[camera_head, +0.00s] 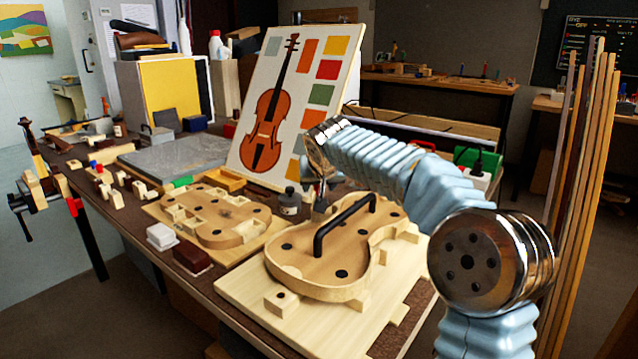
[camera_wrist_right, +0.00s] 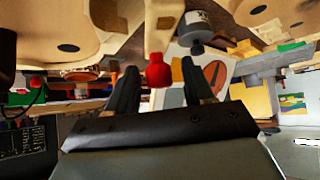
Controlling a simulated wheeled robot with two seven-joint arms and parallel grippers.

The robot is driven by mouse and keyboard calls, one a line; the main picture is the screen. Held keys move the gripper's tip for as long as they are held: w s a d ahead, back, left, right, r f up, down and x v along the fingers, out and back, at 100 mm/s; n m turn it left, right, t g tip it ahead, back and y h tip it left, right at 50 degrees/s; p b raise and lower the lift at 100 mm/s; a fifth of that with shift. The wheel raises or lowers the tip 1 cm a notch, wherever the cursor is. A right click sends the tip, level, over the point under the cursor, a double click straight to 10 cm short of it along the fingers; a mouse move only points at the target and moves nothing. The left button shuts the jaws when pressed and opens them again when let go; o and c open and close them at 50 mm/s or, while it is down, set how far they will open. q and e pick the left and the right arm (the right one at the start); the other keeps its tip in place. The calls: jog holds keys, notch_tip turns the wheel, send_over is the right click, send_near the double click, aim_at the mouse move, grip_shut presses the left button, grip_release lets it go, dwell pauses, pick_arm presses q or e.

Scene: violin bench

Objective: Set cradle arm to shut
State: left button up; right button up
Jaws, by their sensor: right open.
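In the head view a violin-shaped wooden body (camera_head: 315,262) lies on a pale board (camera_head: 262,315), with a black arched bar (camera_head: 345,222) standing across it. I cannot tell for sure which part is the cradle arm. My right gripper (camera_head: 320,192) is just behind the body, pointing down, partly hidden by its own wrist. In the right wrist view the right gripper (camera_wrist_right: 160,88) is open, its dark fingers apart. A red knob (camera_wrist_right: 158,72) shows between them in the picture, at the end of a pale wooden strip (camera_wrist_right: 159,22); contact cannot be told. My left gripper is not in view.
A second wooden mould (camera_head: 215,218) lies to the left. A dark small bottle (camera_head: 289,203) stands close to the right gripper, also in the wrist view (camera_wrist_right: 196,28). A violin picture board (camera_head: 330,75) leans behind. Tall wood strips (camera_head: 585,170) stand at right.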

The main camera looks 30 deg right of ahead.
jog(key=shift+c, duration=0.5)
grip_shut()
